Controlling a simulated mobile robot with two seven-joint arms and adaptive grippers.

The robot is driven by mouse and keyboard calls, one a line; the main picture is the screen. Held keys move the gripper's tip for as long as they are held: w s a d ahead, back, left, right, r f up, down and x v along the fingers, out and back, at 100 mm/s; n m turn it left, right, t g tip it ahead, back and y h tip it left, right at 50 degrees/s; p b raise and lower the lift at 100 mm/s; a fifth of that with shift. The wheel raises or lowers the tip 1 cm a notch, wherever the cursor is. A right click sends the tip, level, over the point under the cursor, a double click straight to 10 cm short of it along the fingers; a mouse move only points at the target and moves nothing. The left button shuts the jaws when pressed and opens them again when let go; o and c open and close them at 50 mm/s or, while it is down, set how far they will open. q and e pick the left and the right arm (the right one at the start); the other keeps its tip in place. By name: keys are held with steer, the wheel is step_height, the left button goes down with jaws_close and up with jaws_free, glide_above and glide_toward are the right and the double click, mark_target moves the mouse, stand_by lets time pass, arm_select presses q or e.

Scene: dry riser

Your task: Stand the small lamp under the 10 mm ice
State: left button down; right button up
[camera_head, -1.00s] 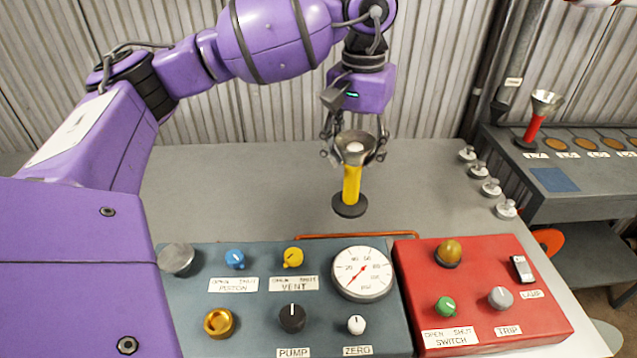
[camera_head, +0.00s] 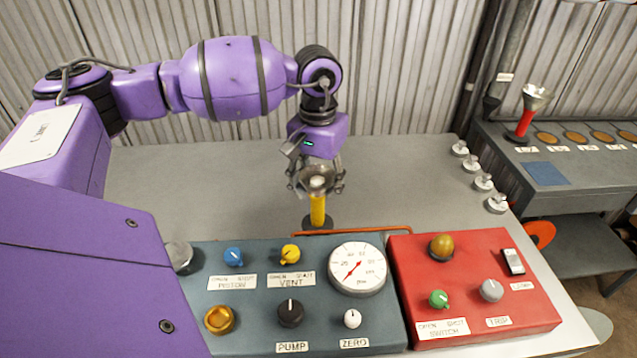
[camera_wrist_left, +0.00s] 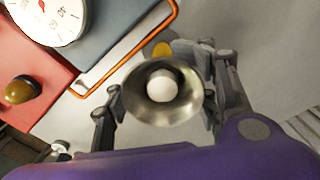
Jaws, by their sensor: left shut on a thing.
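A yellow lamp (camera_head: 318,208) with a flared metal cup on top and a dark round base is upright over the grey bench, just behind the blue-grey panel. I cannot tell whether its base touches the bench. My left gripper (camera_head: 317,184) is above it, shut on it near its cup. In the left wrist view the cup (camera_wrist_left: 182,105) with a pale bulb sits between the fingers. A similar red lamp (camera_head: 525,119) stands on the side bench at right, beside several brown discs (camera_head: 603,137). Their labels are too small to read. My right gripper is out of view.
The blue-grey panel (camera_head: 262,330) with knobs and a gauge (camera_head: 357,269) and the red switch box (camera_head: 480,325) fill the front. An orange pipe (camera_head: 375,230) runs behind the panel. Several small pale fittings (camera_head: 483,182) line the bench's right edge. The bench's left part is clear.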

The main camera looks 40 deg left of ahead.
arm_select(q)
steer(key=shift+r, duration=0.1)
steer(key=c, duration=1.3)
jaws_free()
steer(key=shift+f, duration=0.25)
steer(key=o, duration=0.6)
steer(key=shift+r, duration=0.15)
